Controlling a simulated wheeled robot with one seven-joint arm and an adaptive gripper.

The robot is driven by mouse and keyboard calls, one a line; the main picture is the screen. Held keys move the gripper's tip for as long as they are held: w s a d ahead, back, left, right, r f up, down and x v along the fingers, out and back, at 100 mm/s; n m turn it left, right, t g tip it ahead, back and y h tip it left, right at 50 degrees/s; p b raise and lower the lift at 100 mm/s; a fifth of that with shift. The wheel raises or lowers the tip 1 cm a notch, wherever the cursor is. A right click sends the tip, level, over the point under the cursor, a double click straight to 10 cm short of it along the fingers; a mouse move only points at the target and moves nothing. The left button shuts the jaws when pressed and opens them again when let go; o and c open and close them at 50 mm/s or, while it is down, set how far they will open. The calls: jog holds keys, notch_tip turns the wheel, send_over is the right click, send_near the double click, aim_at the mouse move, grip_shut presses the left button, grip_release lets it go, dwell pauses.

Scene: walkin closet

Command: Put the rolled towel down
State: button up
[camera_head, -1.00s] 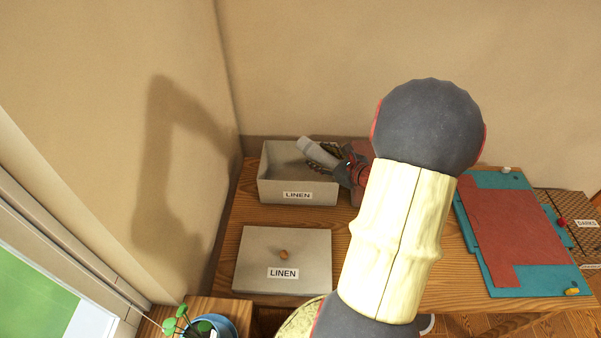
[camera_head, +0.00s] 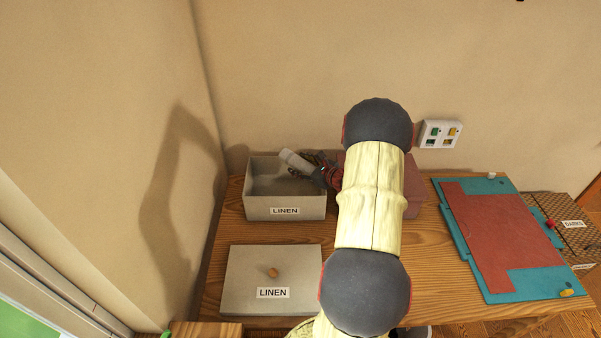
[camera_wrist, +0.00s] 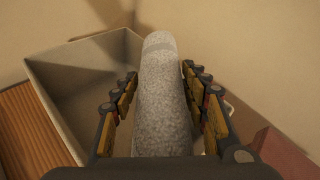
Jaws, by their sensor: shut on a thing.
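The rolled towel is a grey speckled roll, and it shows in the wrist view (camera_wrist: 162,100) between the two fingers of my gripper (camera_wrist: 160,95). My gripper is shut on it. In the head view the towel (camera_head: 295,161) sticks out to the upper left from my gripper (camera_head: 312,170), at the right side of the open grey LINEN box (camera_head: 285,211). The towel is tilted and seems to be over the box opening. The box inside looks empty. I cannot tell how high the towel is above the box floor.
The box's grey lid (camera_head: 245,285), with a round knob and a LINEN label, lies in front of the box on the wooden table (camera_head: 435,260). A reddish box (camera_head: 413,185) stands right of it, partly behind my arm. A teal and red folding board (camera_head: 500,235) lies further right.

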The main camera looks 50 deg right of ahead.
notch_tip(320, 180, down, 3)
jog(key=shift+r, duration=0.1)
jog(key=shift+f+b, duration=0.4)
jog(key=shift+b, duration=0.3)
jog(key=shift+f, duration=0.2)
jog(key=o, duration=1.2)
jog(key=shift+r, duration=0.1)
